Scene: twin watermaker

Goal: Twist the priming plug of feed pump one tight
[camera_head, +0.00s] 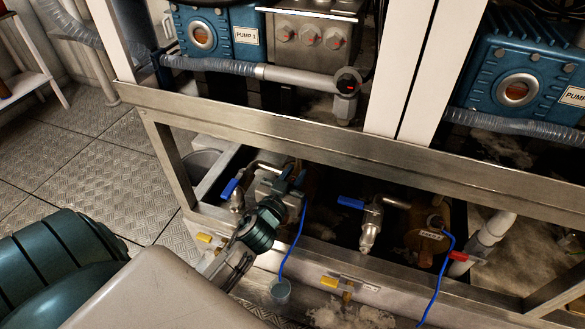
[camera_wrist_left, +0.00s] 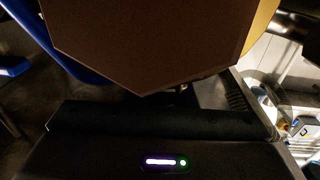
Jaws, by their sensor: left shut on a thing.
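My left gripper (camera_head: 291,180) reaches down into the lower bay under the frame rail, at the left pump there. It is shut on a small part, which I take to be the priming plug; the jaws hide it and its seating in the head view. A blue cord (camera_head: 294,243) hangs from beside the jaws. The pump body behind is mostly hidden by the gripper and shadow. In the left wrist view a large dark brown angular face (camera_wrist_left: 145,45) fills the upper middle, close to the camera; I cannot tell which part it is. My right gripper is out of view.
A blue-handled valve (camera_head: 229,188) stands just left of the gripper, another (camera_head: 351,203) to its right. A bronze-brown pump (camera_head: 427,241) sits further right. The steel rail (camera_head: 270,135) crosses above.

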